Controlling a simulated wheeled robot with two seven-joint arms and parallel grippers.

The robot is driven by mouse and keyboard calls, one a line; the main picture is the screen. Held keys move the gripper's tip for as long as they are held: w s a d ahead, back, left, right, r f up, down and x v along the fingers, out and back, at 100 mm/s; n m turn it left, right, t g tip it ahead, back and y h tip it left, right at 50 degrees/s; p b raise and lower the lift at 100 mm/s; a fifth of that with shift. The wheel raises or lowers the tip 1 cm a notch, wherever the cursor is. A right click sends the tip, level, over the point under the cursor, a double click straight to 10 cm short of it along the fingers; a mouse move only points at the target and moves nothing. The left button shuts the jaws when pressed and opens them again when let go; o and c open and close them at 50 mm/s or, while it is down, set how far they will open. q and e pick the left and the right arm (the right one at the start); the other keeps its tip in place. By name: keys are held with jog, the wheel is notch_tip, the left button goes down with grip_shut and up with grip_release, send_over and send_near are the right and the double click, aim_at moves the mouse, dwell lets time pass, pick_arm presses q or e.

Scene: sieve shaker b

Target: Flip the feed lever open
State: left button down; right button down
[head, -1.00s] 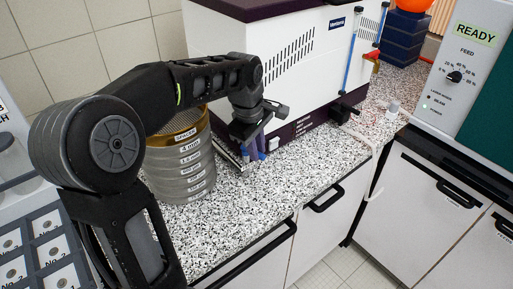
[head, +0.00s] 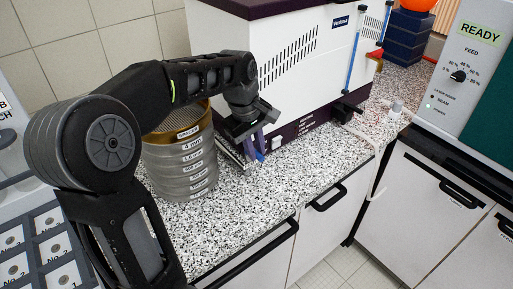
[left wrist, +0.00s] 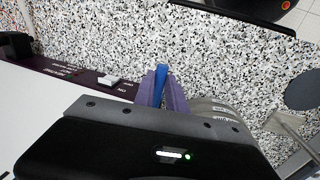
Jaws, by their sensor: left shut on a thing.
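My left gripper (head: 256,146) is low at the front left corner of the white and purple machine (head: 290,70), just above the counter. Its purple fingers are shut on a narrow blue bar (left wrist: 160,84), seen between them in the left wrist view. The bar's blue end also shows below the fingers in the head view (head: 260,157). It may be the feed lever, but its base is hidden behind the gripper. A small white switch (head: 277,143) sits on the purple panel just right of the fingers. My right gripper is out of view.
A stack of round sieves (head: 184,172) stands close left of the gripper. The speckled counter (head: 260,195) in front is clear. A grey control box reading READY (head: 478,38) stands at the right, and a numbered rack (head: 40,245) at the lower left.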

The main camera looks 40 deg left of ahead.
pick_arm(q)
jog(key=c, duration=1.4)
grip_release()
jog(key=shift+o, duration=0.2)
notch_tip(320, 180, up, 8)
jog(key=s, duration=0.1)
jog(key=shift+s+a+f+b, duration=0.15)
jog(key=shift+s+a+b, duration=0.1)
jog(key=shift+b, duration=0.05)
